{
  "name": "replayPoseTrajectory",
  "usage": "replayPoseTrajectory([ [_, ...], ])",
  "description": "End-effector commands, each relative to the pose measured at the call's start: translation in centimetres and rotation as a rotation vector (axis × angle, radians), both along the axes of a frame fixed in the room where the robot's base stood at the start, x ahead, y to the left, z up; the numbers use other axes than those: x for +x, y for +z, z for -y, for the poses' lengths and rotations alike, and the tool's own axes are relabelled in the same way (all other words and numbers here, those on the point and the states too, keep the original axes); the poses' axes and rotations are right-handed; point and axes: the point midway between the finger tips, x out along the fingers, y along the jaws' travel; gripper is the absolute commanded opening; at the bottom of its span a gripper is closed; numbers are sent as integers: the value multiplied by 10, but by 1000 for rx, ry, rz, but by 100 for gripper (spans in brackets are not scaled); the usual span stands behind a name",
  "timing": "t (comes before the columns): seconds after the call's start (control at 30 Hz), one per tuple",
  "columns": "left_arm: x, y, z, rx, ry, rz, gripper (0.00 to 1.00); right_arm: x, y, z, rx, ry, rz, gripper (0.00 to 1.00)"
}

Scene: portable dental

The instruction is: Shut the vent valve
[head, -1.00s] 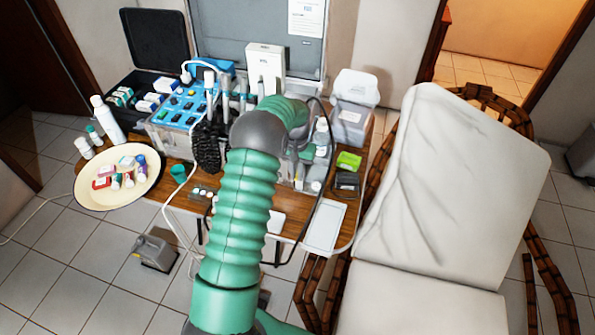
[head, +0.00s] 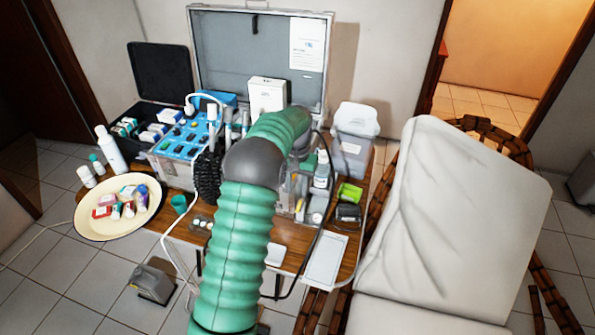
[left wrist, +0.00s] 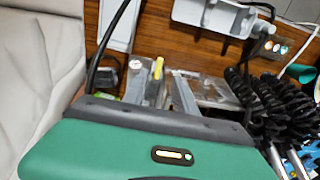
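My left arm reaches from the bottom of the head view over the table to the dental unit (head: 176,140). Its grey wrist joint and green sleeve hide the middle of the unit, and my left fingertips cannot be made out there. In the left wrist view my green and grey housing fills the bottom. Just beyond it a small yellow piece (left wrist: 158,68) stands among grey metal parts; I cannot tell whether it is the vent valve's lever. The vent valve cannot be clearly identified in the head view. My right gripper is not in view.
A cream plate (head: 141,211) with small boxes sits at the table's left. A white tray (head: 326,260) lies at the front right, beside the pale dental chair (head: 440,220). Black coiled hoses (left wrist: 265,105) hang close to my left wrist.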

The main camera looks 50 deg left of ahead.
Motion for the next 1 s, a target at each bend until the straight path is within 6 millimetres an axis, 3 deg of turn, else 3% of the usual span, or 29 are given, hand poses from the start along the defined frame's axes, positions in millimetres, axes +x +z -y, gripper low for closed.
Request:
replayPoseTrajectory([
  [0.1, 1, 36, -1, 3, -1, 3, 34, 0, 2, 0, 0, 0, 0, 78],
  [0.33, 1, 78, -1, 0, 0, 0, 34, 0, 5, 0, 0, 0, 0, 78],
  [0.87, 1, 84, 0, -2, -1, -1, 34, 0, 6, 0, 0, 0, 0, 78],
  [0.97, 3, 83, 14, 2, -22, 7, 34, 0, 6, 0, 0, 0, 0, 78],
  [1.0, 4, 81, 27, 6, -40, 13, 34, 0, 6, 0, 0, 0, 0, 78],
])
